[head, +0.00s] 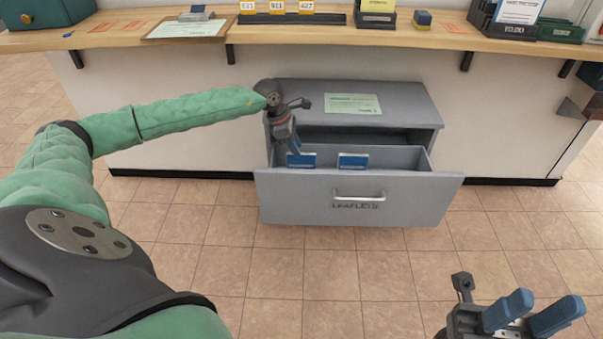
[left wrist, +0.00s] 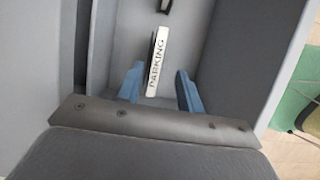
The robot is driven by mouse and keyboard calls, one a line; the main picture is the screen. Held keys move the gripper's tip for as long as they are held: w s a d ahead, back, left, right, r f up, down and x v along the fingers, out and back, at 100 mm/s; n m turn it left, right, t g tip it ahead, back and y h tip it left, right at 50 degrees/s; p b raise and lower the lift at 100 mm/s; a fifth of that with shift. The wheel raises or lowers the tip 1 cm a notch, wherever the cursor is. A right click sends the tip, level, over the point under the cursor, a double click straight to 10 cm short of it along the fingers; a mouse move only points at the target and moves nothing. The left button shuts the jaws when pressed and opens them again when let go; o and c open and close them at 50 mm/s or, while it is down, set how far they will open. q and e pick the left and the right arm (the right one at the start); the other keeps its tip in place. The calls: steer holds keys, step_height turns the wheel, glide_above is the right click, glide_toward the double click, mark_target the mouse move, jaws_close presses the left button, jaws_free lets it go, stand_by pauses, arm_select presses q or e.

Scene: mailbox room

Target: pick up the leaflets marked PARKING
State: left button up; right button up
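The grey drawer (head: 240,200), labelled LEAFLETS, is pulled out of the cabinet. Two blue-and-white leaflet stacks, one on the left (head: 301,161) and one on the right (head: 353,162), stand in it. My left gripper (head: 294,148) reaches down into the drawer at the left stack. In the left wrist view, the leaflets marked PARKING (left wrist: 156,65) show a white edge between my two blue fingers, with gaps on both sides. The left gripper is open and holds nothing. My right gripper (head: 532,306) is open and empty at the lower right, away from the drawer.
A green sheet (head: 352,104) lies on the grey cabinet top (head: 405,100). The wooden counter (head: 400,38) above carries a clipboard (head: 186,28), yellow number signs (head: 277,7) and trays. The tiled floor (head: 330,270) in front of the drawer is clear.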

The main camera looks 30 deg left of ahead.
mark_target(304, 160)
arm_select(q)
steer(key=shift+w+b+x, duration=0.1)
steer(key=shift+b+x, duration=0.25)
steer(key=shift+x, duration=1.3)
steer(key=shift+w+b+x, duration=0.15)
steer(key=shift+b+x, duration=0.15)
steer(key=shift+x, duration=1.35)
steer(key=shift+a+f, duration=0.1)
steer(key=shift+f, duration=0.15)
jaws_close()
